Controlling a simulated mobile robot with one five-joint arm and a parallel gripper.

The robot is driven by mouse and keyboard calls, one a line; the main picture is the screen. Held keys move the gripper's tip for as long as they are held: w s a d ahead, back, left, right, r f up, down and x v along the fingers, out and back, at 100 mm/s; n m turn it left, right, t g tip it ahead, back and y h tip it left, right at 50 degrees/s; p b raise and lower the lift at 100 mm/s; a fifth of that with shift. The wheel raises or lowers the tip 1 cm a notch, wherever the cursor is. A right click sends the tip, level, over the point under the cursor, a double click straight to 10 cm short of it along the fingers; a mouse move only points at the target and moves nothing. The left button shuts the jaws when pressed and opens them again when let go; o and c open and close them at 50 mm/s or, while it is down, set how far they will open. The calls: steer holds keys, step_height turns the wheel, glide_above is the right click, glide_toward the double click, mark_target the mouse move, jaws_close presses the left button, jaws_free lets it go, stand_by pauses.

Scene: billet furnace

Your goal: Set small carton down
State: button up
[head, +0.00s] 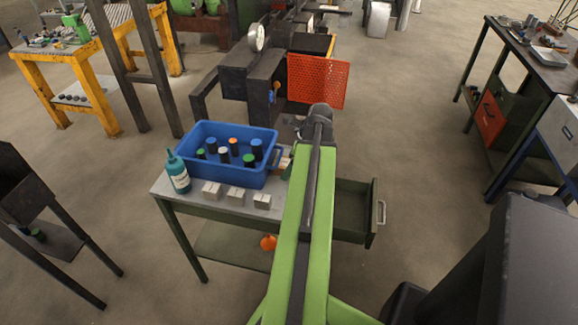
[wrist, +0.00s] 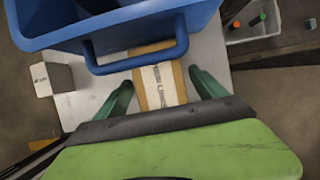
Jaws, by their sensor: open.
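A small tan carton (wrist: 148,97) with a white label lies on the grey tabletop (wrist: 95,98) in the wrist view, partly under the handle of the blue crate. My gripper (wrist: 160,80) is open, with one green finger on each side of the carton. Gaps show between the fingers and the carton. In the head view, a bit of tan and white (head: 285,163) beside the crate seems to be the carton; my arm hides most of that spot and the gripper's fingers.
The blue crate (head: 208,172) holds several capped bottles. Three pale cartons (head: 236,194) and a teal bottle (head: 178,172) stand along the table's front. A green drawer (head: 354,212) juts out right of my arm. A grey bin (wrist: 252,32) with bottles shows at the wrist view's upper right.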

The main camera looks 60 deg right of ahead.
steer(key=shift+r, duration=0.3)
steer(key=p+v, duration=1.1)
steer(key=shift+r, duration=0.35)
steer(key=shift+s, duration=0.1)
